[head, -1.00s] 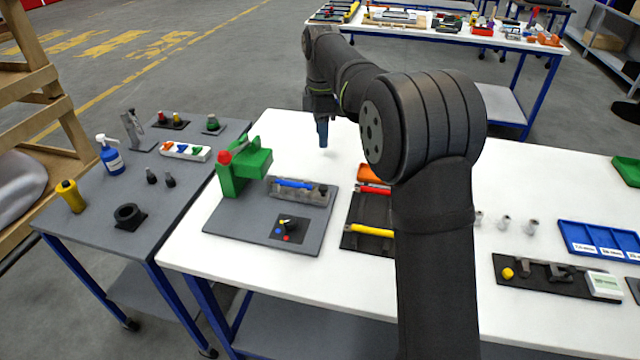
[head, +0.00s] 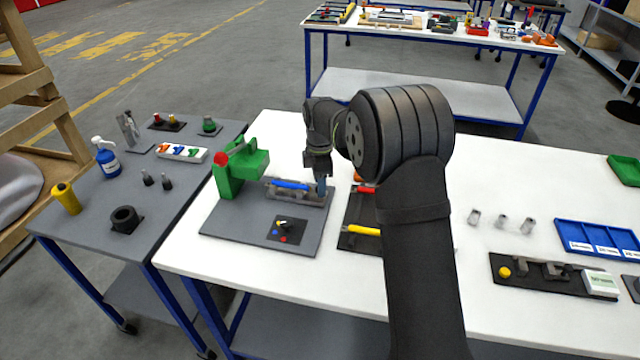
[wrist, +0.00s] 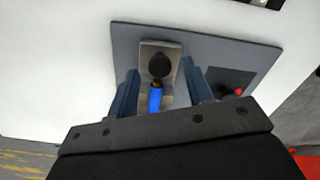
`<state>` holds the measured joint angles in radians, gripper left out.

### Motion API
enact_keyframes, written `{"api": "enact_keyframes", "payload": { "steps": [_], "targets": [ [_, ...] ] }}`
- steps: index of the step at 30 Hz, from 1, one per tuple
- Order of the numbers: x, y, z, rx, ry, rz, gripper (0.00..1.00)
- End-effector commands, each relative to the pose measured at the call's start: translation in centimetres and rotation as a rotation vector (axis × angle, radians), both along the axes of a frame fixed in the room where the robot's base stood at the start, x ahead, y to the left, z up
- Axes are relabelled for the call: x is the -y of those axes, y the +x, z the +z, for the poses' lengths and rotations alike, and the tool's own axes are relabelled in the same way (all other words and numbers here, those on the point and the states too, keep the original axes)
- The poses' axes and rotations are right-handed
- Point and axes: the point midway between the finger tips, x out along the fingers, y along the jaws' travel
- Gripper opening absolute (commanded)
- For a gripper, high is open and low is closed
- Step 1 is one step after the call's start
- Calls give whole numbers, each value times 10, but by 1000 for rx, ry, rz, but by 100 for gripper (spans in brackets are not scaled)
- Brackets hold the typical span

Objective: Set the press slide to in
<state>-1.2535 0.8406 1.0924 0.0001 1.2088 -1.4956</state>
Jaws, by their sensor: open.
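The press slide (head: 299,193) is a grey block with a blue rod (head: 291,185) along it, on a dark grey board (head: 240,231) beside the green press (head: 238,170). In the wrist view, a black round knob (wrist: 160,65) stands on the slide's grey base, with the blue rod (wrist: 155,100) below it. My gripper (head: 322,187) is open over the slide's right end. In the wrist view, its fingers (wrist: 160,72) stand either side of the knob and rod, apparently with gaps. The far side of the slide is partly hidden by the gripper in the head view.
A black panel with a selector knob (head: 284,226) is in front of the slide. A dark tray (head: 352,242) with red and yellow-handled tools is just right of the board. The green press is close on the left. White table (head: 270,123) is clear behind.

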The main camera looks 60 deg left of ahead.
Motion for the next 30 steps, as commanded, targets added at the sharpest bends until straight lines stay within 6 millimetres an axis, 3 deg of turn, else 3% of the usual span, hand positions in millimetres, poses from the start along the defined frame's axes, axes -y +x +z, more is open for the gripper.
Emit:
{"api": "enact_keyframes", "payload": {
  "steps": [12,13,20,25,30],
  "targets": [
    [0,0,-11,0,1,0,47],
    [0,0,-11,0,1,0,45],
    [0,0,-11,0,0,0,0],
    [-2,-2,-11,0,0,1,0],
    [-24,-24,-11,0,1,4,0]
  ]
}}
